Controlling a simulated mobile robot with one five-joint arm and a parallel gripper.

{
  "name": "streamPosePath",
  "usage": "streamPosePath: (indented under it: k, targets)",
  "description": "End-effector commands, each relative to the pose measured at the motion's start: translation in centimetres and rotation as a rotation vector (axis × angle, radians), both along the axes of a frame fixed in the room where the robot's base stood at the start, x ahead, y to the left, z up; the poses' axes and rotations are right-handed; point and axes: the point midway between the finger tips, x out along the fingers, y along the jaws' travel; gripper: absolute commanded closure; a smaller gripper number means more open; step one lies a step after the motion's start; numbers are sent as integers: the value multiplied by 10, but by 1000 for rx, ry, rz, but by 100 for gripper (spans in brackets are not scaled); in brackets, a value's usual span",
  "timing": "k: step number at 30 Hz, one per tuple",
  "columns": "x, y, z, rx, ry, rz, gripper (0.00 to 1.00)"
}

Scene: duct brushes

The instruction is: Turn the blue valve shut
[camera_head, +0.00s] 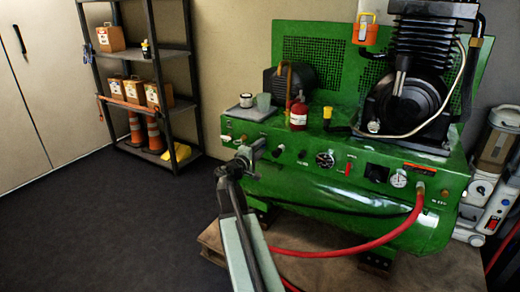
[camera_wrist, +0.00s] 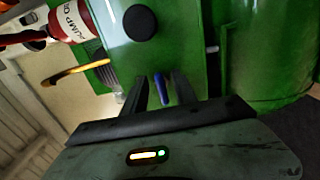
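The blue valve (camera_wrist: 161,88) shows in the wrist view as a narrow blue handle on the green compressor (camera_wrist: 190,25). My gripper (camera_wrist: 159,88) is open, with one dark finger on each side of the blue handle. A small gap seems to show between handle and fingers; I cannot tell if either touches. In the head view my gripper (camera_head: 252,150) is at the left end of the compressor's front panel (camera_head: 320,158). The blue valve is not visible there, apparently hidden behind my gripper.
A red hose (camera_head: 350,250) loops below the panel. A shelf (camera_head: 150,53) stands at left. The floor (camera_head: 90,220) at left is clear.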

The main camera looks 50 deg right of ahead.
Motion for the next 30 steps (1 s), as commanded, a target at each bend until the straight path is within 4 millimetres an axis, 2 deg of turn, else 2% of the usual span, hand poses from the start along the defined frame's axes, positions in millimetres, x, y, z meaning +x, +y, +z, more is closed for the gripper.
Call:
streamPosePath:
  k: [5,12,14,30]
  targets:
    - [-6,20,0,0,0,3,66]
    - [-18,66,0,0,0,4,66]
    - [-19,72,0,0,0,2,66]
    - [-17,77,1,0,0,5,66]
